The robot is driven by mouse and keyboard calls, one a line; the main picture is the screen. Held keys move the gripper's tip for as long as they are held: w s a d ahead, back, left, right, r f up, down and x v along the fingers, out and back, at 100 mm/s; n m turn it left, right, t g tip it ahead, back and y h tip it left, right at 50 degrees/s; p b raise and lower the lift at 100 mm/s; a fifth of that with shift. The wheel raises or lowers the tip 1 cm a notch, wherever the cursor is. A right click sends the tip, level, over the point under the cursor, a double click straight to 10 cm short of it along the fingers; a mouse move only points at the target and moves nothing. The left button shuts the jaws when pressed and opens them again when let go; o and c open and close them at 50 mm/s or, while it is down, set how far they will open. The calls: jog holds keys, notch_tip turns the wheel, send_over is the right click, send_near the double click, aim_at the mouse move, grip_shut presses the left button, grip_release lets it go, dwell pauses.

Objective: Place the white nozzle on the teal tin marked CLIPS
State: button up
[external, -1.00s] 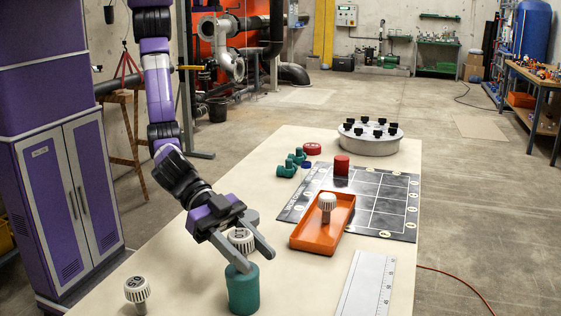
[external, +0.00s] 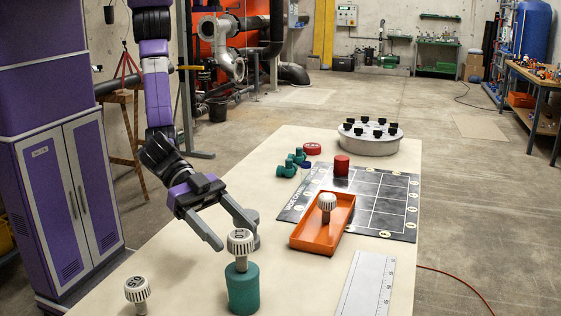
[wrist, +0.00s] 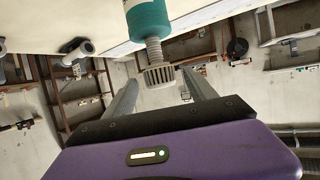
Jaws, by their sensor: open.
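A white ribbed nozzle (external: 240,240) stands upright, stem down, on the teal tin (external: 243,288) at the table's near end. No CLIPS marking is readable on the tin. My gripper (external: 238,246) is open, with its fingers on either side of and behind the nozzle head in the external view. In the wrist view, the nozzle head (wrist: 160,76) lies between the open fingertips of my gripper (wrist: 160,80), with a visible gap on each side. The teal tin (wrist: 147,18) shows there at the top.
Another white nozzle (external: 137,290) stands at the near left. A third nozzle (external: 327,203) is in the orange tray (external: 312,236). A white ruled strip (external: 366,285), a dark grid board (external: 385,205) and a red cylinder (external: 341,164) are to the right and farther back.

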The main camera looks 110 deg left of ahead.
jog(key=v, duration=0.5)
jog(key=shift+s+a+r, duration=0.1)
jog(key=shift+s+a, duration=0.05)
jog(key=shift+s, duration=0.05)
dwell(0.4)
